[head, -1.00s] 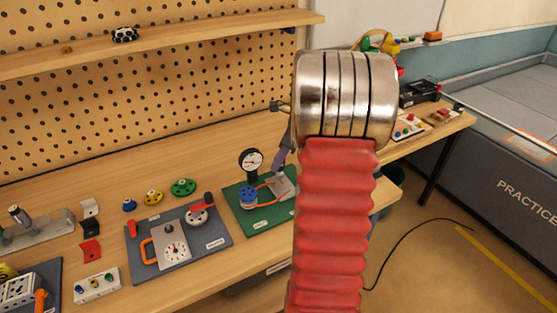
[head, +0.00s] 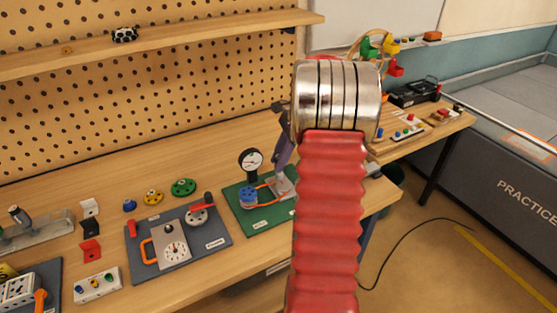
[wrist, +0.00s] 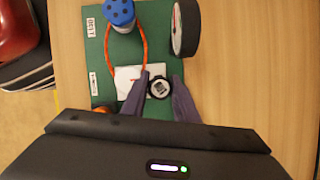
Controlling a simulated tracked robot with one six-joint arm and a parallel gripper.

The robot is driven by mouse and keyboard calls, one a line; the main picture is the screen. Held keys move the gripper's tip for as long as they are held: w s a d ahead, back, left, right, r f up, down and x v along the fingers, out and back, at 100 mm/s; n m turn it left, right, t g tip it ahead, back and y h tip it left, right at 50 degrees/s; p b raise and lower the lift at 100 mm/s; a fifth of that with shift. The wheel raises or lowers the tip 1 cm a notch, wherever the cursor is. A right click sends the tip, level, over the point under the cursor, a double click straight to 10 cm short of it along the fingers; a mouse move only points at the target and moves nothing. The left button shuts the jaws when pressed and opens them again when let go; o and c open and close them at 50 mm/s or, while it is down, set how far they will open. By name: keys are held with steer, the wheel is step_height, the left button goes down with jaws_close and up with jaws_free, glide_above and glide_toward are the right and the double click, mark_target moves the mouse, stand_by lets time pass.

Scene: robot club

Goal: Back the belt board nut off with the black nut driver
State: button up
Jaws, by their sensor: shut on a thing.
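The green belt board (head: 246,211) lies on the bench, with a blue pulley (head: 248,196), an orange belt and a pale plate (head: 283,188). In the wrist view, its BELT label (wrist: 91,27), blue pulley (wrist: 119,12), orange belt (wrist: 143,48) and pale plate (wrist: 126,74) show. My gripper (wrist: 161,78) is over the plate, its purple fingers shut on a round black thing with a pale centre, seemingly the black nut driver (wrist: 160,88) seen end-on. In the head view, my gripper (head: 281,165) is partly behind my arm. The nut is hidden, so I cannot tell whether the driver touches it.
A grey dial board (head: 205,243) lies to the left. Coloured knobs (head: 183,187) sit behind it. The bench's right edge is close by.

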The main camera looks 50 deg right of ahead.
steer(key=n+g, duration=0.2)
steer(key=n, duration=0.4)
steer(key=shift+d, duration=0.1)
steer(key=o, duration=1.1)
steer(key=m+t, duration=0.1)
steer(key=m, duration=0.2)
steer(key=m+t, duration=0.1)
steer(key=m, duration=0.2)
steer(key=m+h, duration=0.1)
steer(key=m, duration=0.2)
steer(key=m+t+h, duration=0.1)
steer(key=m, duration=0.2)
steer(key=shift+m+t, duration=0.3)
steer(key=shift+c, duration=0.2)
